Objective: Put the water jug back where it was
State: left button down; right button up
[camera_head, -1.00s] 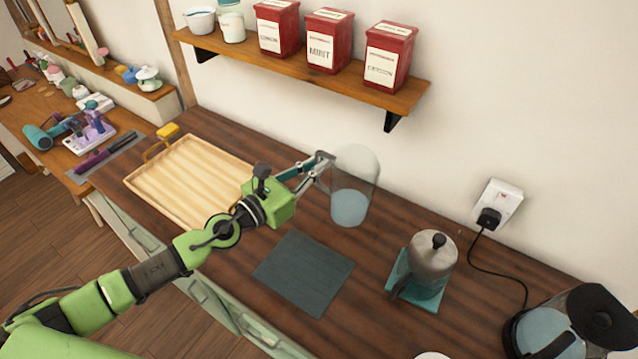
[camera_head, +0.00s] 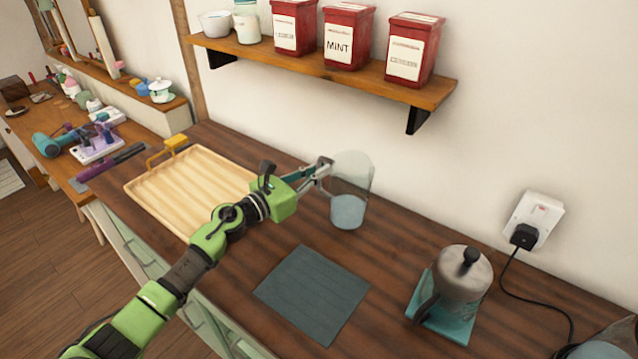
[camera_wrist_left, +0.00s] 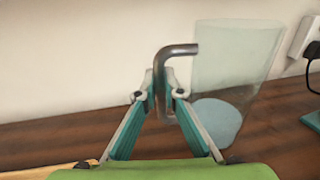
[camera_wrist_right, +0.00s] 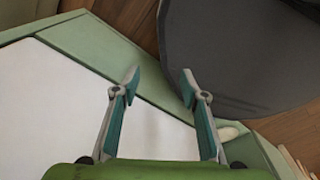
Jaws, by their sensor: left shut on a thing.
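The water jug (camera_head: 350,190) is a clear glass vessel with pale blue water low in it. It is upright at the back of the dark wooden counter, near the wall. My left gripper (camera_head: 325,168) is shut on its bent metal handle, at the jug's left side. In the left wrist view the handle (camera_wrist_left: 162,75) is between the two fingertips (camera_wrist_left: 165,98), and the jug (camera_wrist_left: 238,60) is to the right. I cannot tell whether its base touches the counter. My right gripper (camera_wrist_right: 160,80) shows only in its wrist view, open and empty.
A wooden tray (camera_head: 165,205) lies left of the jug and a dark square mat (camera_head: 312,293) in front. A lidded grey pot (camera_head: 462,278) stands on a teal mat at right. A shelf (camera_head: 350,80) with red tins hangs above. A cord runs from the socket (camera_head: 535,215).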

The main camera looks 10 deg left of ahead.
pick_arm(q)
jog(key=shift+f, duration=1.15)
jog(key=c, duration=2.6)
grip_release()
jog(key=shift+s+f, duration=0.1)
jog(key=shift+f, duration=0.1)
jog(key=o, duration=0.4)
jog(key=shift+o, duration=0.2)
jog(key=shift+r, duration=0.1)
